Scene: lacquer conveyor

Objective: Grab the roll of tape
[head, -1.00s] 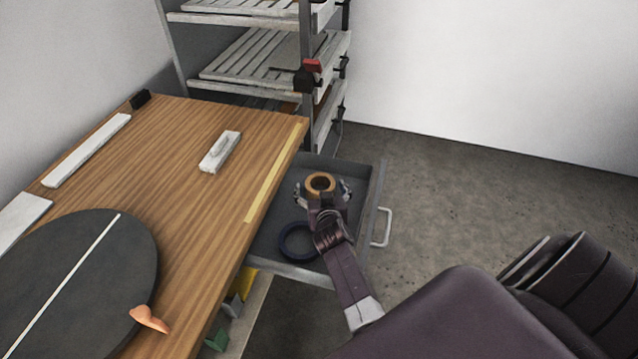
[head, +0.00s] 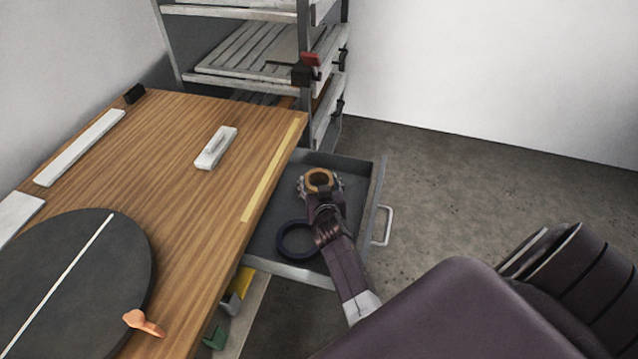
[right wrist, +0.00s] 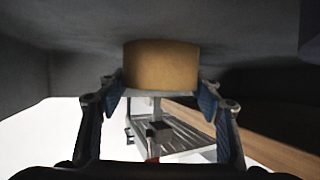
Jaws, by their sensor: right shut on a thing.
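A tan roll of tape (head: 319,171) is in the open grey drawer, with its round hole facing up. My right gripper (head: 320,182) is around it, its fingers closed in on both sides of the roll. The right wrist view shows the tan roll (right wrist: 161,66) between the two fingers of my right gripper (right wrist: 160,92). A second, dark blue ring-shaped roll (head: 281,240) lies in the drawer near the wrist, partly hidden by my arm. My left gripper is not in view.
The open drawer (head: 376,190) sticks out right of the wooden table (head: 190,200). A dark round disc (head: 110,270), an orange object (head: 143,321) and a white block (head: 215,147) are on the tabletop. A shelf rack (head: 250,75) stands behind. Floor to the right is clear.

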